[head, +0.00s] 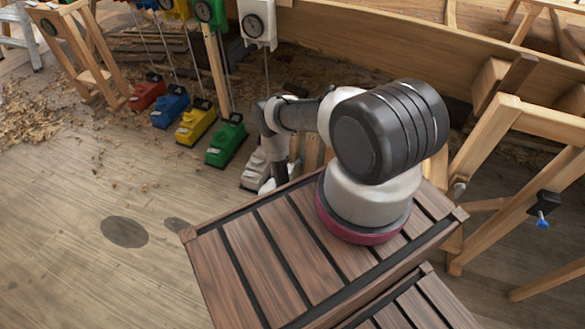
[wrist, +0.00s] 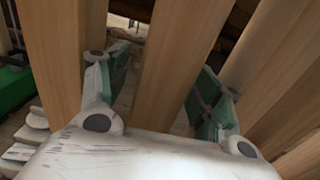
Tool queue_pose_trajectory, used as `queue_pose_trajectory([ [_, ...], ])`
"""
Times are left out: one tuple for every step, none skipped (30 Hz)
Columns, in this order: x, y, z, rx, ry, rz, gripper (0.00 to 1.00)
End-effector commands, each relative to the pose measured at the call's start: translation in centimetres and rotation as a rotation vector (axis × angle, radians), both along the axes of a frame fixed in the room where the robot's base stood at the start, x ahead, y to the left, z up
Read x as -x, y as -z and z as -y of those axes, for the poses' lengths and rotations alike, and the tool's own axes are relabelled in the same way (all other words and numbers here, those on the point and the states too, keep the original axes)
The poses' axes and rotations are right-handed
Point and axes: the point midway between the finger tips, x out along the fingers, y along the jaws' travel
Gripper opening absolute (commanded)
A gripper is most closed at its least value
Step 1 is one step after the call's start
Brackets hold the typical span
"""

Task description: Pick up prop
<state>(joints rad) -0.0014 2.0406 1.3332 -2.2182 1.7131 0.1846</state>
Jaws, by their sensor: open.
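Several wooden props stand side by side as pale timber lengths. In the wrist view, one prop (wrist: 172,62) passes between the two fingers of my gripper (wrist: 165,75). The fingers are apart, with green inner pads, one on each side of this prop. I cannot tell whether either pad touches it. Another prop (wrist: 52,50) stands left of the left finger, and more stand to the right (wrist: 262,55). In the head view, pale upright timber (head: 312,152) shows just behind my arm. My gripper is largely hidden there by the arm and my deck.
Red (head: 147,93), blue (head: 170,107), yellow (head: 196,124) and green (head: 226,143) blocks stand in a row on the floor, with a white one near my arm. A wooden trestle (head: 500,150) stands at the right. The plank floor (head: 90,260) at the left is largely clear.

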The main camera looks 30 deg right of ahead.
Motion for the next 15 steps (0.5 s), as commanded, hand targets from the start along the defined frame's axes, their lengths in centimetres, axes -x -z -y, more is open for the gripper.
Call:
queue_pose_trajectory([
  [-0.10,0.00,0.16,0.000,0.000,0.000,0.65],
  [-0.14,0.00,0.18,0.000,0.000,0.000,0.65],
  [-0.15,0.01,0.18,0.001,-0.001,-0.001,0.65],
  [-0.14,0.01,0.15,0.001,-0.001,-0.001,0.65],
  [-0.14,0.01,0.15,0.001,-0.001,-0.001,0.65],
  [-0.14,0.01,0.15,0.000,-0.001,0.000,0.65],
  [-0.13,0.01,0.14,0.000,-0.001,0.000,0.63],
  [-0.13,0.01,0.14,0.000,-0.001,0.000,0.58],
  [-0.13,0.01,0.14,0.000,-0.001,0.000,0.51],
  [-0.13,0.01,0.13,0.000,-0.001,0.000,0.45],
  [-0.13,0.01,0.13,0.000,-0.001,0.000,0.40],
  [-0.13,0.01,0.13,0.000,-0.001,0.000,0.32],
  [-0.13,0.01,0.13,0.000,-0.001,0.000,0.27],
  [-0.12,0.01,0.12,0.000,-0.001,0.000,0.21],
  [-0.12,0.01,0.12,-0.001,-0.001,-0.001,0.14],
])
